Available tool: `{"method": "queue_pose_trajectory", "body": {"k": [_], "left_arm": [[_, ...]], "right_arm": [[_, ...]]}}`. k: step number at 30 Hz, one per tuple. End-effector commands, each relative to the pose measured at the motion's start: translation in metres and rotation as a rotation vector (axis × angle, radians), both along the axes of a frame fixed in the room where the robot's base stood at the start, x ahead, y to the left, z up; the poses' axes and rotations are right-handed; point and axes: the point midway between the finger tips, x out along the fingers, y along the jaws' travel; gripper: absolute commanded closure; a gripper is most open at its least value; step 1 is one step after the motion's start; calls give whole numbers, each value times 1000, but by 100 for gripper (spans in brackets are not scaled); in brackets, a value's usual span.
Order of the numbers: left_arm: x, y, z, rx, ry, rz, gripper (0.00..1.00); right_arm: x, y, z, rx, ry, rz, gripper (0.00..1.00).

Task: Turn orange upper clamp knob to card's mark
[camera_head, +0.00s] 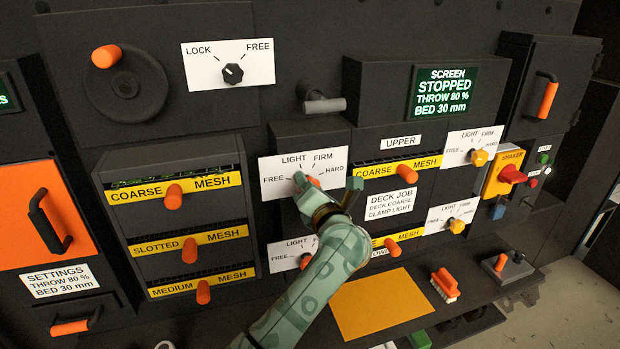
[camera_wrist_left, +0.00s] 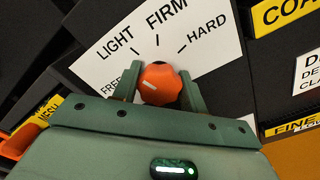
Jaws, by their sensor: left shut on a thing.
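The orange upper clamp knob (camera_head: 314,181) sits on a white dial card (camera_head: 278,165) reading FREE, LIGHT, FIRM and HARD. My left gripper (camera_head: 322,186) is at this knob and partly covers it in the head view. In the left wrist view the fingers (camera_wrist_left: 158,90) stand on both sides of the orange knob (camera_wrist_left: 160,84), shut on it. A short white line shows on the knob's face, on its left half; which mark it points to I cannot tell. The job card (camera_head: 391,203) reads DECK COARSE, CLAMP LIGHT. My right gripper is not in view.
Another orange knob (camera_head: 305,261) with a similar card is below, partly behind my left arm. Orange-handled mesh drawers (camera_head: 173,194) are at left. A brush (camera_head: 445,285) lies on the ledge.

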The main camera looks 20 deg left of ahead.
Motion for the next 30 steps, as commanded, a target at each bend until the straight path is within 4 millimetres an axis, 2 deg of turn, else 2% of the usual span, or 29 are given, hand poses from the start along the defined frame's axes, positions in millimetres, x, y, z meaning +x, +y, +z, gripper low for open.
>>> {"method": "queue_pose_trajectory", "body": {"k": [6, 20, 21, 23, 30], "left_arm": [[0, -1, 0, 42, 29, -1, 80], [0, -1, -1, 50, 35, -1, 80], [0, -1, -1, 50, 35, -1, 49], [0, -1, -1, 50, 35, -1, 36], [0, 0, -1, 50, 34, 0, 36]], "right_arm": [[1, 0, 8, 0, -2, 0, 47], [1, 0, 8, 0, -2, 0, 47], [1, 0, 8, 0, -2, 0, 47], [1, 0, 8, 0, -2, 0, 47], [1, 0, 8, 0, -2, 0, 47]]}}
